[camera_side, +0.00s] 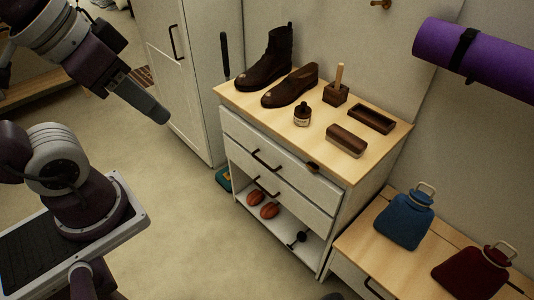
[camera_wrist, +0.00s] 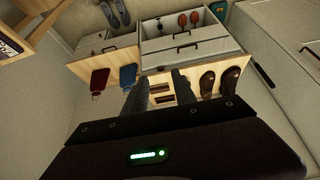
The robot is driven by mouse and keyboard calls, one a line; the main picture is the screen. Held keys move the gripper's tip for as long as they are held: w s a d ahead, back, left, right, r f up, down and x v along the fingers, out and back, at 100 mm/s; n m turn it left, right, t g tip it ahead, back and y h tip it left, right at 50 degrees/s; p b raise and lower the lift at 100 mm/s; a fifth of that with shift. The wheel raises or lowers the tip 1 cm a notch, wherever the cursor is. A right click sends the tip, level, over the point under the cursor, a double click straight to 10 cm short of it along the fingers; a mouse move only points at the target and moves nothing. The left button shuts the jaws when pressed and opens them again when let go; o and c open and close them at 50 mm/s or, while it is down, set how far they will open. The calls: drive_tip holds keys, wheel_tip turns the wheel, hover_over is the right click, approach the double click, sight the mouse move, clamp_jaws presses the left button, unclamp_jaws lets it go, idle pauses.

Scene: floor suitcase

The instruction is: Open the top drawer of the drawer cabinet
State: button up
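The drawer cabinet (camera_side: 338,245) is white with a light wooden top, two drawers and an open shelf below. Its top drawer (camera_side: 290,170) has a dark bar handle (camera_side: 265,162) and looks shut or nearly so. The cabinet appears upside down in the wrist view, with the top drawer's handle (camera_wrist: 187,46) near the wooden top. My gripper (camera_side: 161,115) is in the air left of the cabinet, well apart from the handle. In the wrist view its two fingers (camera_wrist: 159,88) are spread with nothing between them.
A tall white cupboard (camera_side: 185,75) is behind left. A low bench (camera_side: 380,255) with blue and red bottles is at right. Floor before the drawers is clear.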

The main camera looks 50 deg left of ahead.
drive_tip(key=w+a+r+n+g, duration=0.1)
drive_tip(key=w+a+r+n, duration=0.2)
drive_tip(key=w+r+n, duration=0.45)
drive_tip(key=w+a+r+n+g, duration=0.1)
drive_tip(key=w+a+r+n, duration=0.2)
drive_tip(key=w, duration=0.7)
drive_tip(key=w+a+f+n+g, duration=0.1)
drive_tip(key=w+a+f+n, duration=0.35)
drive_tip(key=w, duration=0.45)
drive_tip(key=w+a+f+n, duration=0.3)
drive_tip(key=w+a, duration=0.3)
drive_tip(key=w, duration=0.2)
drive_tip(key=s+x, duration=0.3)
drive_tip(key=x, duration=1.4)
drive_tip(key=s+f+x, duration=0.1)
drive_tip(key=s+x, duration=0.3)
drive_tip(key=x, duration=1.3)
drive_tip(key=s+f+x, duration=0.1)
drive_tip(key=s+x, duration=0.2)
drive_tip(key=x, duration=1.4)
drive_tip(key=shift+s+d+f, duration=0.15)
drive_tip(key=shift+d+f, duration=0.1)
drive_tip(key=shift+d, duration=0.05)
drive_tip(key=shift+c, duration=0.2)
